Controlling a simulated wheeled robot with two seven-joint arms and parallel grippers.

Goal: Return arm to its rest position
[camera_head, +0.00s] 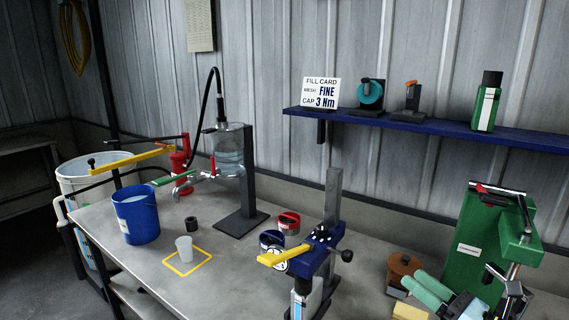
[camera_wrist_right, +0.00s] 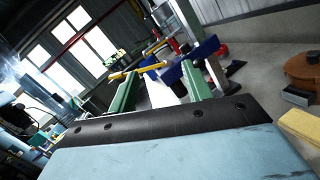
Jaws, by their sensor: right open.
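My right gripper (camera_head: 440,293) is low at the right of the head view, over the front right of the bench. Its green fingers show in the right wrist view (camera_wrist_right: 158,82), spread apart with nothing held between them. Beyond them is a blue clamp head with a yellow lever (camera_head: 284,256) on a grey post; the gripper is apart from it. My left gripper is not in view.
A brown round pot (camera_head: 403,268) and a yellow block (camera_head: 409,312) lie close to the right gripper. A green machine (camera_head: 487,245) stands beside it. A disperser column (camera_head: 249,180), a blue bucket (camera_head: 136,219) and a white cup (camera_head: 186,250) stand farther left. A blue shelf (camera_head: 430,128) hangs above.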

